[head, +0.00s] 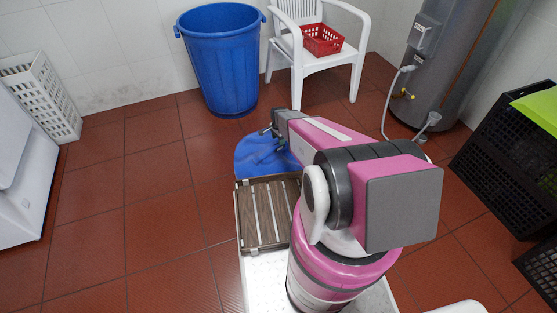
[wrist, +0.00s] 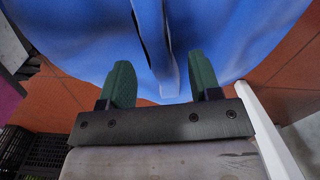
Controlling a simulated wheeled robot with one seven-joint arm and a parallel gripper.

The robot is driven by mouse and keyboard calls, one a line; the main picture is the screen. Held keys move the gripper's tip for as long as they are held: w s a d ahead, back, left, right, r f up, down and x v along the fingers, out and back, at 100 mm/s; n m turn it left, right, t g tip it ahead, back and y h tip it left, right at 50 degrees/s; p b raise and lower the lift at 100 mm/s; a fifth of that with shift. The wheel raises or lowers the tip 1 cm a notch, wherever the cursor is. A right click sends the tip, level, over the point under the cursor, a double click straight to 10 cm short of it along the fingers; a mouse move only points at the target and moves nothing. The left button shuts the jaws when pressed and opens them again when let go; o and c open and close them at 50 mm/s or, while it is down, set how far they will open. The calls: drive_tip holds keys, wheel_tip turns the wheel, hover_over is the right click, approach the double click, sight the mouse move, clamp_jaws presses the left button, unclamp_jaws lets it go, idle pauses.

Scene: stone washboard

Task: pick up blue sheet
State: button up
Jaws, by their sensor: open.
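The blue sheet (head: 262,152) shows in the head view as a blue patch beyond the slatted wooden board, partly hidden by my arm. In the wrist view the blue sheet (wrist: 220,40) fills the upper middle, with a raised fold hanging down between my fingers. My gripper (wrist: 160,85) is open, its two green fingers on either side of that fold. In the head view my gripper (head: 270,131) is small and sits over the sheet's far edge. I cannot tell whether the fingers touch the cloth.
A blue bin (head: 220,62) stands behind the sheet. A white chair (head: 318,60) holds a red basket (head: 321,40). A grey tank (head: 445,60) and black crates (head: 505,150) are at the right. A slatted board (head: 262,215) lies nearer.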

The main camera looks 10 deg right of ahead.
sight(279, 156)
drive_tip(key=shift+s+f, duration=0.15)
drive_tip(key=shift+f, duration=1.15)
drive_tip(key=shift+s+f, duration=0.1)
drive_tip(key=shift+f, duration=1.15)
drive_tip(key=shift+f, duration=0.25)
clamp_jaws()
